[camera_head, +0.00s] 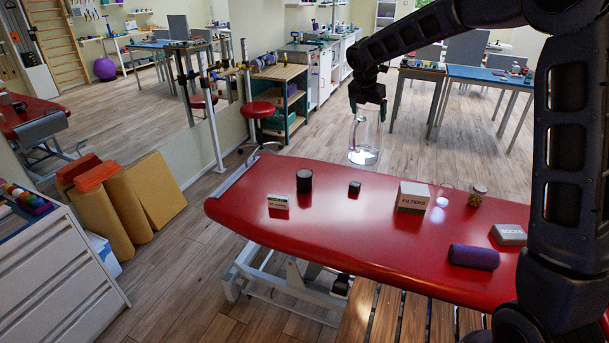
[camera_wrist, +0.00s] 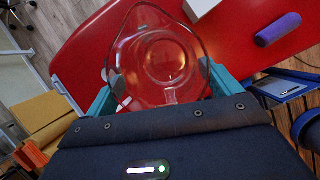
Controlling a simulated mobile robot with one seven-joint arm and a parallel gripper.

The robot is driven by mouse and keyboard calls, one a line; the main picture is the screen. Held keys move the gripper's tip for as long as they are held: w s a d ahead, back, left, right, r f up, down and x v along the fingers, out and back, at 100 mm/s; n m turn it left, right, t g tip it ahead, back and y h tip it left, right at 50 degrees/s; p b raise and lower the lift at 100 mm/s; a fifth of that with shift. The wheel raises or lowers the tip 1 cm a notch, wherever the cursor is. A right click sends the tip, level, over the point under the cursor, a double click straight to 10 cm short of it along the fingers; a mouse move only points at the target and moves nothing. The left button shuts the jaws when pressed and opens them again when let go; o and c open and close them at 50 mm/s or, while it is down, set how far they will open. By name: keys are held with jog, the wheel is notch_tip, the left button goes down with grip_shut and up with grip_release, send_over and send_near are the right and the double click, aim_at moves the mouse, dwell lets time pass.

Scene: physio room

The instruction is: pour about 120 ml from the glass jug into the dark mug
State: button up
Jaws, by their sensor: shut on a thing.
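The clear glass jug (camera_head: 361,152) hangs upright from my gripper (camera_head: 368,101), which is shut on it. In the head view the jug shows in front of the red table's far edge, raised off the surface. In the wrist view the jug (camera_wrist: 160,50) is seen from above between the fingers of my gripper (camera_wrist: 160,82), with the red table showing through it. How much liquid it holds is hard to tell. A dark cylinder (camera_head: 304,181), which looks like the dark mug, stands upright on the table, left of and nearer than the jug. Its inside is not clear.
On the red table (camera_head: 350,240) stand a small white sign (camera_head: 278,201), a small dark block (camera_head: 354,188), a FILTERS box (camera_head: 412,196), a clear glass (camera_head: 443,196), a lidded jar (camera_head: 477,196), a SOCKS box (camera_head: 509,235) and a purple roll (camera_head: 473,257). The table's front left is clear.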

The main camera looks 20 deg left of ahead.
jog(key=w+a+r+m, duration=0.1)
jog(key=w+a, duration=0.1)
jog(key=a, duration=0.8)
jog(key=w+a+r+m, duration=0.1)
jog(key=w+a+m, duration=0.15)
jog(key=a, duration=0.65)
jog(key=s+a+f+m+h, duration=0.1)
jog(key=s+a, duration=0.2)
jog(key=a, duration=0.3)
jog(key=s+a+f+g, duration=0.1)
jog(key=s+a, duration=0.2)
jog(key=a, duration=0.4)
jog(key=s+a+f+m+h, duration=0.1)
jog(key=s+a+f, duration=0.15)
jog(key=a, duration=0.35)
notch_tip(320, 180, down, 17)
jog(key=shift+s+r, duration=0.2)
jog(key=shift+s, duration=0.2)
jog(key=shift+w+d, duration=0.1)
jog(key=shift+d, duration=0.05)
